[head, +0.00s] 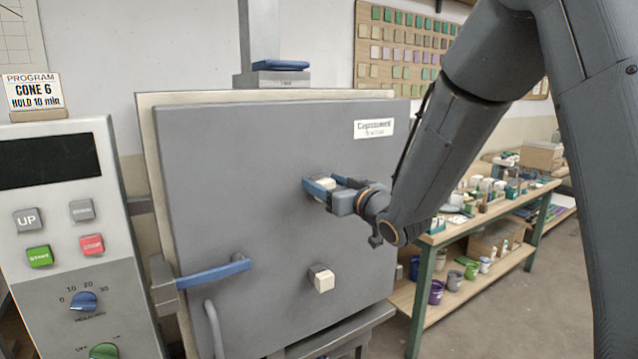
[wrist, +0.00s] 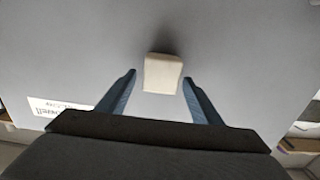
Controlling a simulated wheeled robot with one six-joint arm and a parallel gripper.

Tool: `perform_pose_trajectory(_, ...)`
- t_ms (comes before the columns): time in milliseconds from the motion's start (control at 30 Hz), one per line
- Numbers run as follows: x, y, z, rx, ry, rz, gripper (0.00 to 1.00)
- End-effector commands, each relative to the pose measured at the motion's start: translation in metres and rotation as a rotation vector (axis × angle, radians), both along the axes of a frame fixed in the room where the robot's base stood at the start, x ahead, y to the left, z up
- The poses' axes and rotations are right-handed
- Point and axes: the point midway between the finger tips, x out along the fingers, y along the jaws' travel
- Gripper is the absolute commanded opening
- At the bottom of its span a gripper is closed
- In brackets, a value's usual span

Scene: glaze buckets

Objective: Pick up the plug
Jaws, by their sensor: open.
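A cream block-shaped plug (head: 325,184) sticks out of the upper part of the grey kiln door (head: 230,200). My gripper (head: 318,187) is at this plug, with its blue fingers spread on either side of it. In the wrist view the plug (wrist: 162,74) sits between the open fingertips (wrist: 159,77), with a gap on both sides and no visible touch. A second, similar plug (head: 322,279) sticks out lower on the same door, clear of my gripper.
The door has a blue-gripped handle (head: 213,272) at lower left and a white label (head: 374,129) at upper right. A control panel (head: 80,230) stands at left. A green-legged worktable (head: 520,215) with pots and buckets is at right.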

Motion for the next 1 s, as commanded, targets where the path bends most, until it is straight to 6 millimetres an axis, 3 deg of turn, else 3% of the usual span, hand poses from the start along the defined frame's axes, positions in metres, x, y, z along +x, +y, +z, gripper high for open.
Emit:
perform_pose_trajectory(167, 0.0126, 0.0084, 0.0006, 0.0, 0.0, 0.0, 0.59)
perform_pose_trajectory(400, 0.0139, 0.0088, -0.0002, 0.0, 0.0, -0.001, 0.59)
perform_pose_trajectory(700, 0.0137, 0.0087, 0.0002, -0.001, -0.001, -0.001, 0.13)
perform_pose_trajectory(1000, 0.0137, 0.0087, 0.0003, 0.0, -0.001, -0.001, 0.13)
